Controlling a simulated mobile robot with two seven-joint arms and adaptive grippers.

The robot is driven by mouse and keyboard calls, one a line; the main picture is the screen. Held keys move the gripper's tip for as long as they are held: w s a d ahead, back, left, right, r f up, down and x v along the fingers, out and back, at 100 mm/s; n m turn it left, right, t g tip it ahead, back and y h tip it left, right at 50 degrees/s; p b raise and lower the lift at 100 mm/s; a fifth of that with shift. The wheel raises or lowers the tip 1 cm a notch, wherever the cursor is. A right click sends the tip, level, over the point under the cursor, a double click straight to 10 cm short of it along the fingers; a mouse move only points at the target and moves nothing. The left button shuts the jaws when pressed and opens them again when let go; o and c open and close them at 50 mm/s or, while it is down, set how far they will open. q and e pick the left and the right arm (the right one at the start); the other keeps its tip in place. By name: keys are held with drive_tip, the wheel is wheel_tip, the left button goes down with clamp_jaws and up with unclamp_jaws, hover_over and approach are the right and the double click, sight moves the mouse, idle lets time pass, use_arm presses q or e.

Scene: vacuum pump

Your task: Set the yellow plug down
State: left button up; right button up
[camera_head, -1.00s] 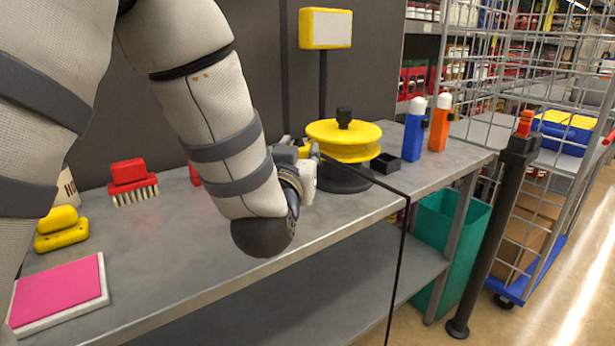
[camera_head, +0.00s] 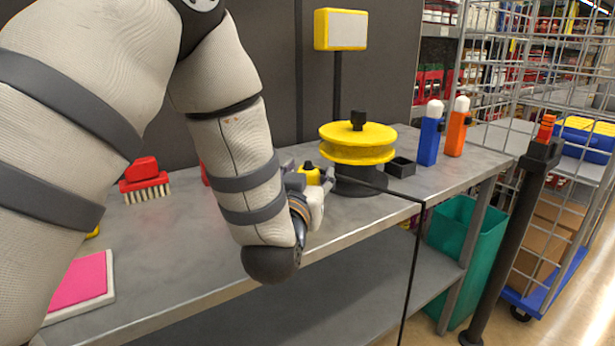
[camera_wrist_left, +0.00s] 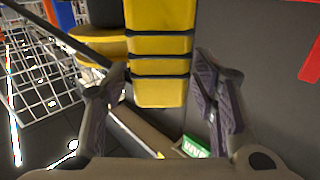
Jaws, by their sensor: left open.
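The yellow plug (camera_head: 309,174), with a dark knob on top, is at the bench beside the yellow round pump part (camera_head: 357,144). My left gripper (camera_head: 312,190) is at the plug, partly hidden by my own wrist. In the left wrist view, the plug (camera_wrist_left: 160,45) is a yellow body with black bands. The fingers of my left gripper (camera_wrist_left: 162,85) are open on either side of it, with visible gaps. The plug's underside is hidden in the head view, so its contact with the bench is unclear. My right gripper is not seen.
A small black open box (camera_head: 400,167), a blue bottle (camera_head: 429,133) and an orange bottle (camera_head: 457,127) stand right of the pump. A red brush (camera_head: 143,178) and a pink pad (camera_head: 80,282) lie left. The grey bench (camera_head: 178,238) has bare space between.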

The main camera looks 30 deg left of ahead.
use_arm(q)
drive_tip(key=shift+s+r, duration=0.1)
drive_tip(key=shift+r, duration=0.1)
drive_tip(key=p+v, duration=0.4)
drive_tip(key=v, duration=0.7)
drive_tip(key=shift+s+d, duration=0.2)
drive_tip(key=shift+s, duration=0.15)
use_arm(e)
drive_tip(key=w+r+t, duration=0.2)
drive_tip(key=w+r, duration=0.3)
use_arm(q)
drive_tip(key=shift+f, duration=0.1)
